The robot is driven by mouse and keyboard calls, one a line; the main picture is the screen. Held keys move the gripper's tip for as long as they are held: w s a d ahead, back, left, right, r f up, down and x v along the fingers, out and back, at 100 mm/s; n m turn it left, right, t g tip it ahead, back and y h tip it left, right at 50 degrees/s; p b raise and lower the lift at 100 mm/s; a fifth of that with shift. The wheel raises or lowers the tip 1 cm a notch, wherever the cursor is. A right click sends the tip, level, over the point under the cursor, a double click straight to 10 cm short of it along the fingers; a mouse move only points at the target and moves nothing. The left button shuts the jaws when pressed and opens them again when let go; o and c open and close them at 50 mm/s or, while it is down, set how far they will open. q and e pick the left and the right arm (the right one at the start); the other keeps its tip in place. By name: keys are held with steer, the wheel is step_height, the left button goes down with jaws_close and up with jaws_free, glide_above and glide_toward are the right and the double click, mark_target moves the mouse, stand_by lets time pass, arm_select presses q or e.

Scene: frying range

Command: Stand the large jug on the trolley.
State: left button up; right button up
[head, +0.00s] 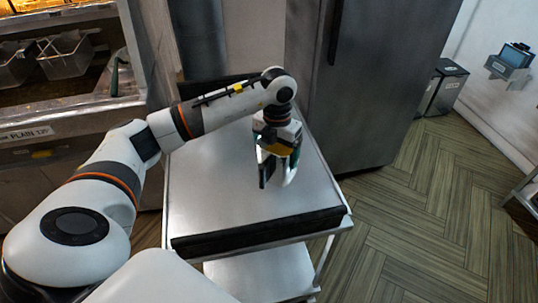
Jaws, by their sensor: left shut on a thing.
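The trolley (215,205) stands in front of me, with a bare metal top and a lower shelf. My left gripper (275,172) points down over the right part of the trolley top. It is shut on a pale thing, seemingly the large jug (289,176), which is mostly hidden behind the gripper. The jug looks upright and low over the top, but I cannot tell whether its base touches it. My right gripper is not in view.
A tall grey fridge (365,90) stands right behind the trolley. The fryer with wire baskets (65,57) is at the left. A grey bin (444,88) stands at the back right.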

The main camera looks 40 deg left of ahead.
arm_select(q)
steer(key=shift+s+f, duration=0.15)
steer(key=shift+f, duration=0.55)
step_height(320, 180, down, 3)
steer(key=shift+f+p, duration=0.1)
steer(key=shift+p, duration=0.6)
steer(key=shift+f, duration=0.4)
